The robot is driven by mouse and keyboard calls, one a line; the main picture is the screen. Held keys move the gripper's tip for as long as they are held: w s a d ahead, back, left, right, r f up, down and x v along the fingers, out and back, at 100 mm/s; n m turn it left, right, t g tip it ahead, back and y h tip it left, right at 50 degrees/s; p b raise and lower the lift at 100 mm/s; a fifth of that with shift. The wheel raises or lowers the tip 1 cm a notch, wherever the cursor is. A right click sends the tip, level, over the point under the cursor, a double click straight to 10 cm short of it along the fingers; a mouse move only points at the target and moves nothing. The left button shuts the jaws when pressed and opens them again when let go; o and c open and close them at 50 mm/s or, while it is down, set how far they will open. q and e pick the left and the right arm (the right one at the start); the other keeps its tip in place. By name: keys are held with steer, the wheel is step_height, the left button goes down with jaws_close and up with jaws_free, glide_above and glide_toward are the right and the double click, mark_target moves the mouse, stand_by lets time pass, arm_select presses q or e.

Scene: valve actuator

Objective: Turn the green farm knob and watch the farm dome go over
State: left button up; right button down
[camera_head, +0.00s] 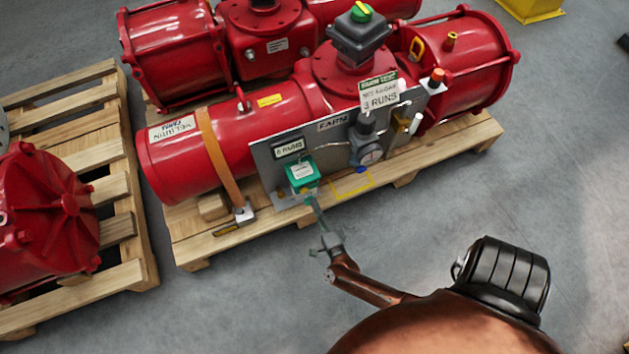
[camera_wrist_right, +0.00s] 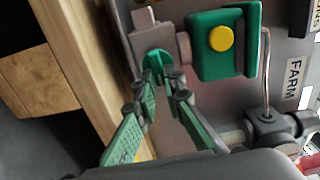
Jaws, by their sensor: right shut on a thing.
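The small green farm knob (camera_wrist_right: 155,58) sits on a grey fitting beside a green box (camera_wrist_right: 222,45) with a yellow button in the right wrist view. My right gripper (camera_wrist_right: 158,77) is shut on the knob, its two fingertips closing in on it. In the head view my right gripper (camera_head: 311,198) reaches the lower edge of the panel, just below the green box (camera_head: 302,172); the knob is hard to make out there. The farm dome (camera_head: 361,12), green with a yellow mark, tops the dark housing on the red actuator. My left gripper is not in view.
A white card (camera_head: 380,98) hangs above. The red actuator rests on a wooden pallet (camera_head: 215,240). Another loaded pallet (camera_head: 120,150) stands left. The floor in front is clear.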

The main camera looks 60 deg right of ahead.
steer(key=shift+f+m, duration=0.1)
steer(key=shift+m, duration=0.3)
steer(key=c, duration=2)
jaws_free()
